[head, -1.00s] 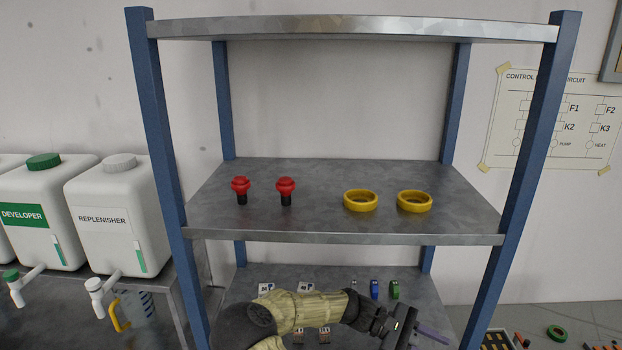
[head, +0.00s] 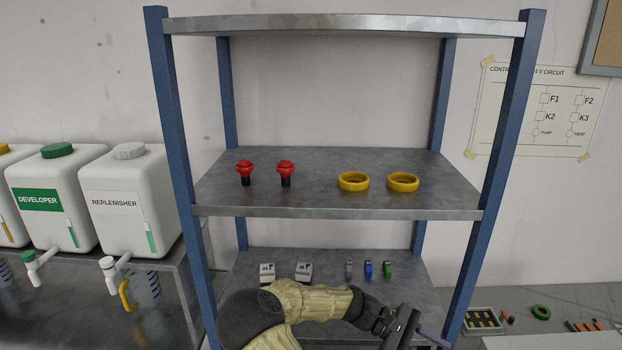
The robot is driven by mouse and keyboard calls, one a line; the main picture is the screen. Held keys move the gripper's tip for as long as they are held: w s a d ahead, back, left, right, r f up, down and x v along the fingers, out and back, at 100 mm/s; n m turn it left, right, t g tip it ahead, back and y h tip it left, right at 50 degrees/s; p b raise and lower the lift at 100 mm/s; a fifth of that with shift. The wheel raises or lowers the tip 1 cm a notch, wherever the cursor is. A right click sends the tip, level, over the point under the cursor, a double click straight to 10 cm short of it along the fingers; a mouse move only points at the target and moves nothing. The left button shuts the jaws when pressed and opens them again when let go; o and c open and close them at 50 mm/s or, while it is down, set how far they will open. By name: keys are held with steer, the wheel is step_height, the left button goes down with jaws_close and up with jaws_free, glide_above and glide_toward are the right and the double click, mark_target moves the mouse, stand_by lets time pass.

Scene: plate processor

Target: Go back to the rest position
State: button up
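My arm reaches across the bottom of the head view, in front of the lower shelf (head: 341,264). My gripper (head: 432,337) is at its right end, low in the picture, pointing right. A thin purple-grey finger shows there, partly cut by the picture edge. I cannot make out whether the fingers are open or shut. No held object can be seen.
The shelf unit's middle board (head: 330,205) bears two red buttons (head: 286,170) and two yellow rings (head: 353,182). Small relays (head: 304,271) and small coloured parts (head: 368,269) stand on the lower shelf. White canisters (head: 127,200) and a jug (head: 145,288) are left. A parts tray (head: 484,321) is right.

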steer(key=s+a+f+m+t+y, duration=0.2)
steer(key=s+a+f+m+y, duration=0.1)
steer(key=s+f+y, duration=0.4)
steer(key=s+a+r+m+t+y, duration=0.2)
steer(key=a+r+m+t+y, duration=0.3)
steer(key=r, duration=0.5)
steer(key=a+t+y, duration=0.1)
steer(key=a+t, duration=0.1)
steer(key=a, duration=0.1)
steer(key=shift+s+r, duration=0.2)
steer(key=shift+s, duration=0.2)
